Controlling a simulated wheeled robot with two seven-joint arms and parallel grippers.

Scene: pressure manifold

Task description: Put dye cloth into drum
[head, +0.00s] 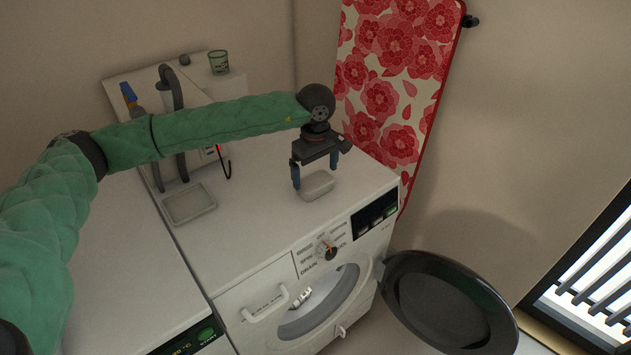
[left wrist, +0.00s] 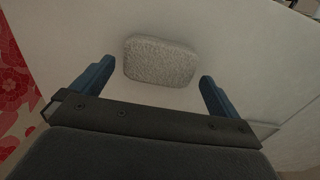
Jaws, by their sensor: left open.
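The dye cloth (head: 317,187), which looks like a small pale grey pad with rounded corners, lies on top of the white washing machine. In the left wrist view the cloth (left wrist: 160,60) has a speckled texture. My left gripper (head: 315,172) is open just above and behind it, pointing down. In the left wrist view the cloth lies ahead of and between the two blue fingers, apart from both. The drum (head: 330,303) shows through the round front opening of the machine. Its dark round door (head: 440,305) is swung wide open to the right. My right gripper is not in view.
A shallow grey tray (head: 189,204) sits left on the machine top. A board with a dark hose and a blue-handled item (head: 129,93) stands behind it, with a green cup (head: 218,62). A red floral ironing board (head: 395,75) leans on the wall. A louvered window is at right.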

